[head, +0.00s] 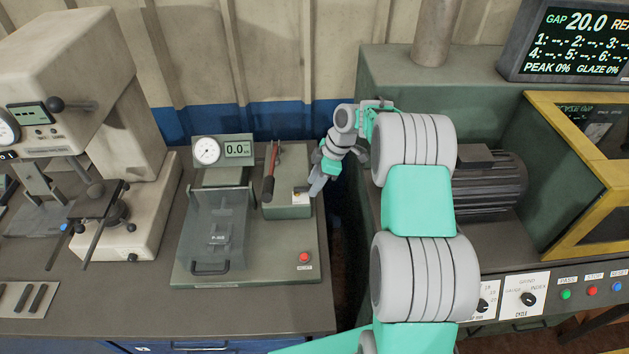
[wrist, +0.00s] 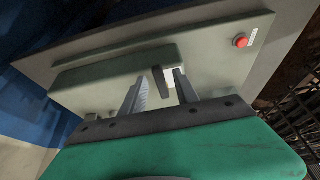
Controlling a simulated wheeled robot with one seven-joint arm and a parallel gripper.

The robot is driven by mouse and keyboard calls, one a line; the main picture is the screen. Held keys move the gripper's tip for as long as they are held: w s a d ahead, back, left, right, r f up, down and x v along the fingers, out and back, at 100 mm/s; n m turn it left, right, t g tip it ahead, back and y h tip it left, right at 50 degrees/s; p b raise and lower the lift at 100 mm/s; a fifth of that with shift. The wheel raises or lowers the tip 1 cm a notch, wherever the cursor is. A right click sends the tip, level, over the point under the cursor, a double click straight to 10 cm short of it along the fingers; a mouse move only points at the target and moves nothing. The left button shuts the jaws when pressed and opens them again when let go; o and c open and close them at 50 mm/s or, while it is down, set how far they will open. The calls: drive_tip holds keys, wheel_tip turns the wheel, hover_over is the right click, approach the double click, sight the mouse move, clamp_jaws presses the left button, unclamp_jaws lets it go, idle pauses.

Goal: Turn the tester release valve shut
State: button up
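The tester (head: 250,284) stands on the bench in the head view, with a green pump box (head: 285,211) at its back right. The release valve (head: 299,192) is at the box's right end, beside a small pale plate. In the wrist view the valve's dark handle (wrist: 158,84) stands out over the plate. My gripper (head: 316,188) is close to the valve from the right. In the wrist view my gripper (wrist: 160,78) has its two fingers apart, and the handle shows in the gap between them. I cannot tell whether either finger touches it.
The tester has a clear guard (head: 217,225), a gauge and display (head: 223,150) reading about 0.0, a red-gripped pump lever (head: 270,172) and a red button (head: 304,257). A green machine with a motor (head: 488,185) stands at right. A dark gap separates it from the bench.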

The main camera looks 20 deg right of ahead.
clamp_jaws()
idle(0.3)
idle(0.3)
